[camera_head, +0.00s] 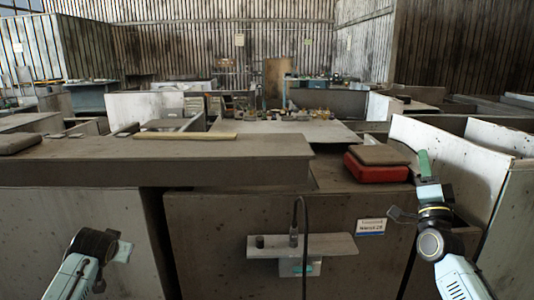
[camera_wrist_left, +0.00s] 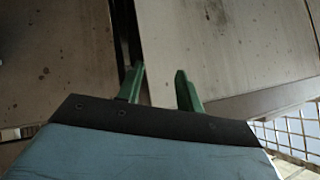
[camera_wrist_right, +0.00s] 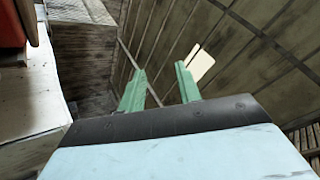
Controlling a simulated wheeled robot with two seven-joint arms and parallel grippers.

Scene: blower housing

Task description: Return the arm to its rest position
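My right gripper (camera_head: 424,163) is raised at the right of the head view, in front of the pale right-hand panel and to the right of the red box. In the right wrist view its two green fingers (camera_wrist_right: 160,90) stand apart with nothing between them. My left arm comes in at the lower left of the head view; its fingers do not show clearly there. In the left wrist view the left gripper's green fingers (camera_wrist_left: 161,88) are apart and empty, in front of stained grey panels.
A red box with a brown top (camera_head: 377,171) sits on the bench's right part. A long bench top (camera_head: 180,158) carries a wooden stick (camera_head: 185,136). A small shelf (camera_head: 330,245) with a black cable (camera_head: 305,225) juts from the front panel. A pale panel (camera_head: 450,160) stands at right.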

